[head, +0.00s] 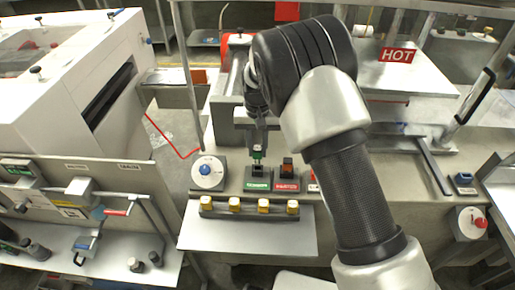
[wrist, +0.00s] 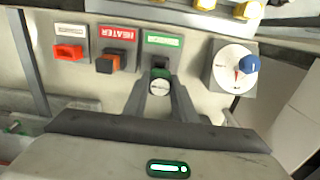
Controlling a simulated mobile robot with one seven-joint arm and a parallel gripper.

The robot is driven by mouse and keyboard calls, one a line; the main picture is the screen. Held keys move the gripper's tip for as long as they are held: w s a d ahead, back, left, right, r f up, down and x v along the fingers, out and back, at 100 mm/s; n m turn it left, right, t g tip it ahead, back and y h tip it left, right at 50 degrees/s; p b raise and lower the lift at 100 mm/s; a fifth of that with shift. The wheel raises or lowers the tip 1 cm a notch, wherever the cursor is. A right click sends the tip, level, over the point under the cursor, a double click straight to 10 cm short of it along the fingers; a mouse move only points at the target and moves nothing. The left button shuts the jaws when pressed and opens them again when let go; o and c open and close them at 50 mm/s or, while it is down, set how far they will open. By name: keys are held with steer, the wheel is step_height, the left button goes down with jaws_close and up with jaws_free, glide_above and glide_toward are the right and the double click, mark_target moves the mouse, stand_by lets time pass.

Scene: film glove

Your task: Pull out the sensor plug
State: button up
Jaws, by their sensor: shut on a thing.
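My gripper (head: 258,147) points down over the panel and is shut on the green sensor plug (head: 257,155). In the wrist view the fingertips (wrist: 160,82) close on the plug, which shows as a dark green part (wrist: 160,72) with a round white face beside it. The dark socket block (head: 258,170) with a green label (head: 257,185) lies directly under the plug. I cannot tell whether the plug is still seated or just clear of the socket. The fingers hide part of the plug.
A blue-knobbed dial (head: 208,171) is on the other side. A rail with several yellow knobs (head: 234,204) runs in front. Space above the panel looks open.

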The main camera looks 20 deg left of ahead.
steer(key=shift+r+p, duration=0.8)
steer(key=shift+r, duration=0.7)
steer(key=shift+f, duration=0.1)
